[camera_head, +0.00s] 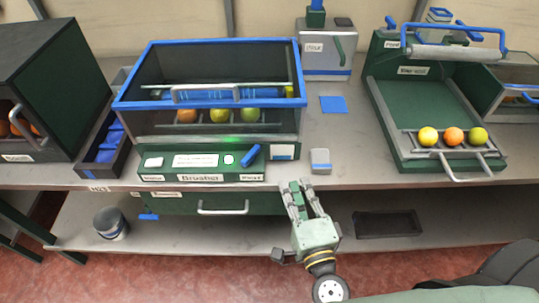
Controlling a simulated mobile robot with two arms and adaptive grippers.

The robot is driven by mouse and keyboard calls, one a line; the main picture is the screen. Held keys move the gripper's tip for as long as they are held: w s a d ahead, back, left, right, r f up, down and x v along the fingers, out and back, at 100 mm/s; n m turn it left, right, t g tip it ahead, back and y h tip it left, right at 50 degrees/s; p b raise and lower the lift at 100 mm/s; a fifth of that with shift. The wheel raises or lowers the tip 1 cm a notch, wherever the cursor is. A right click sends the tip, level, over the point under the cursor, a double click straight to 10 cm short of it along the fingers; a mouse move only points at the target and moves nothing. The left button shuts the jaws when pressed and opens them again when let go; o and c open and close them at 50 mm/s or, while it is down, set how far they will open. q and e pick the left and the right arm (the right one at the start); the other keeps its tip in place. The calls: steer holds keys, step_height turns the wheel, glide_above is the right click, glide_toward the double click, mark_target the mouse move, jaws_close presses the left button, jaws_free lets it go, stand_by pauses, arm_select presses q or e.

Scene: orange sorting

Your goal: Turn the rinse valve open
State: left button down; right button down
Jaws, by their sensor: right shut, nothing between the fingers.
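The rinse valve (250,154) is a small blue lever on the green front panel of the brush washer (210,167), at the panel's right end above a small label that seems to read Rinse. The lever is tilted, its upper end to the right. My right gripper (297,186) is in front of the bench edge, to the right of and below the lever, apart from it. My left gripper is not in view.
The washer's blue-rimmed tank (210,104) holds several fruits behind its clear front. A small grey block (320,160) stands right of the panel. A green tray unit (420,100) with fruits is at right. A drawer handle (222,208) juts out below the bench.

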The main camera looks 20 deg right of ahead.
mark_target(251, 158)
steer(key=w+p, duration=0.1)
steer(key=w, duration=0.6)
steer(key=shift+w+d+r+p, duration=0.15)
steer(key=shift+w+d+p, duration=0.05)
steer(key=shift+w+p, duration=0.2)
steer(key=shift+w+a, duration=0.75)
steer(key=shift+a, duration=0.1)
steer(key=shift+w+a+f, duration=0.2)
steer(key=shift+w+a, duration=0.2)
steer(key=shift+a, duration=0.05)
